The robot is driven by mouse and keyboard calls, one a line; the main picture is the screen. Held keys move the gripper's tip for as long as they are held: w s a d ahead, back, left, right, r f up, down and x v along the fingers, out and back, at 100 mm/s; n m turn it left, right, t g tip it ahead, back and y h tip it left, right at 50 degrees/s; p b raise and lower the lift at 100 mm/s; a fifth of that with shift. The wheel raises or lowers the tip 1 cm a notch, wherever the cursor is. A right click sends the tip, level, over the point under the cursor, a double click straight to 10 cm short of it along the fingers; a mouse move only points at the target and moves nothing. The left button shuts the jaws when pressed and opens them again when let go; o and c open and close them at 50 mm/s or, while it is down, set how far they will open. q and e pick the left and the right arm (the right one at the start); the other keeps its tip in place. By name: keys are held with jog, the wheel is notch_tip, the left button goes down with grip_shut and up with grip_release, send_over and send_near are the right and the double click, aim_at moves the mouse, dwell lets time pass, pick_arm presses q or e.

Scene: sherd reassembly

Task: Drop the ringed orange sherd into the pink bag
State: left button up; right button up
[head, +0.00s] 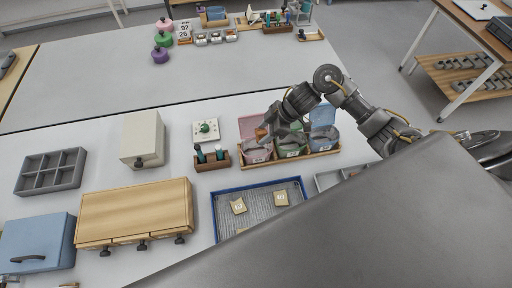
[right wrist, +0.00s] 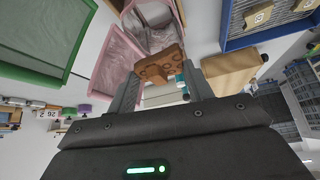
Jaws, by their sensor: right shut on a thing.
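The orange sherd (head: 262,133), with darker ring marks on its face, is between the fingers of my right gripper (head: 267,134). In the right wrist view the sherd (right wrist: 160,66) shows clearly between the two fingertips (right wrist: 160,82). The pink bag (head: 256,155) stands at the left end of a wooden rack, its pink flap raised behind. The gripper and sherd are over the bag's mouth area in the head view. In the right wrist view the pink bag (right wrist: 113,62) shows behind the sherd; the exact height gap cannot be told. My left gripper is not in view.
A green bag (head: 290,148) and a blue bag (head: 323,139) stand right of the pink one. A wooden holder with bottles (head: 213,164) and a wooden drawer box (head: 135,209) are to the left.

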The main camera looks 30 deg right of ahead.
jog(key=shift+f, duration=0.1)
jog(key=o, duration=1.1)
jog(key=shift+c, duration=0.2)
jog(key=v, duration=1)
jog(key=shift+d+r, duration=0.2)
jog(key=shift+r, duration=0.15)
jog(key=shift+s, duration=0.1)
